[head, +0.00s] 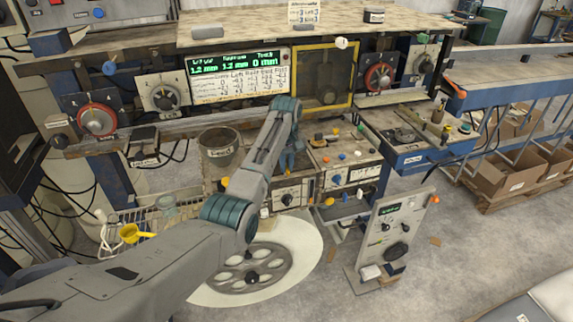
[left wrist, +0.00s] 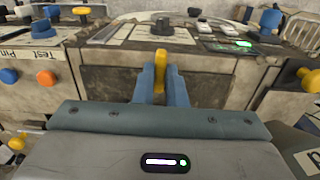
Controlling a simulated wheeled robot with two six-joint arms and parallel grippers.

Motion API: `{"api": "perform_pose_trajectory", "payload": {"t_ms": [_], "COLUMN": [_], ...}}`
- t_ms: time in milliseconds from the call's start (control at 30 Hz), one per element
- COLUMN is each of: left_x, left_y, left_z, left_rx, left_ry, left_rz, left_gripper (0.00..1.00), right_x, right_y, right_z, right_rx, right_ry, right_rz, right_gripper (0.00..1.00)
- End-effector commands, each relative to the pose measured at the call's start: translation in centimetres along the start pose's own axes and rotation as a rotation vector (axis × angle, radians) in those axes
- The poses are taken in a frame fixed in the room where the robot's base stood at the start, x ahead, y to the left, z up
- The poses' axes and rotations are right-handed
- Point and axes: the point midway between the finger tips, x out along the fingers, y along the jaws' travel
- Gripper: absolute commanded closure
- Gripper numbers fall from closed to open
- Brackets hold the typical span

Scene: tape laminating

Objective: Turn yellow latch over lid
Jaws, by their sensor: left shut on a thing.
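The yellow latch (left wrist: 162,72) stands upright in the middle of the left wrist view, in front of a worn box with a dark front panel (left wrist: 108,84). My left gripper (left wrist: 163,82) is shut on the latch, with one blue finger on each side. In the head view the same gripper (head: 291,162) reaches down at the bench between the metal bucket and the knob panel. The latch is hidden there by the arm. Which part is the lid I cannot tell for certain. My right gripper is not in view.
A metal bucket (head: 220,147) stands left of the gripper. A panel with several coloured knobs (head: 340,150) lies close on the right. In the left wrist view, a black knob (left wrist: 162,26) rises behind the latch, and a yellow knob (left wrist: 308,78) sits at the right edge.

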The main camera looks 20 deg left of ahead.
Motion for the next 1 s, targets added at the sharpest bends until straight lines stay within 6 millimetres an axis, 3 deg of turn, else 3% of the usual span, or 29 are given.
{"api": "perform_pose_trajectory", "payload": {"t_ms": [33,67,133,167,567,933,1000], "left_x": [-0.6,-0.6,-0.5,-0.5,-1.0,-8.2,-10.0], "left_y": [0.1,0.1,0.1,0.1,0.1,0.1,0.0], "left_z": [-0.3,-0.3,-0.2,-0.2,-0.2,-0.2,-0.1], "left_rx": [0.000,0.000,0.000,-0.001,-0.001,-0.001,-0.001], "left_ry": [0.011,0.011,0.010,0.009,0.006,0.010,0.005], "left_rz": [0.005,0.005,0.005,0.004,0.003,0.006,0.003], "left_gripper": [1.00,0.83,0.70,0.67,0.67,0.67,0.67], "right_x": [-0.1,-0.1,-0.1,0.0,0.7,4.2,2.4], "right_y": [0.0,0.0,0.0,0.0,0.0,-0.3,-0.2], "right_z": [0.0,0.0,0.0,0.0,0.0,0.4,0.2], "right_rx": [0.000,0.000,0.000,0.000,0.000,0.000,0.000], "right_ry": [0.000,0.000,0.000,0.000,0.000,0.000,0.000], "right_rz": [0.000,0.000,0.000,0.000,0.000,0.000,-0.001], "right_gripper": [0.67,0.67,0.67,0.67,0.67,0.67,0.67]}}
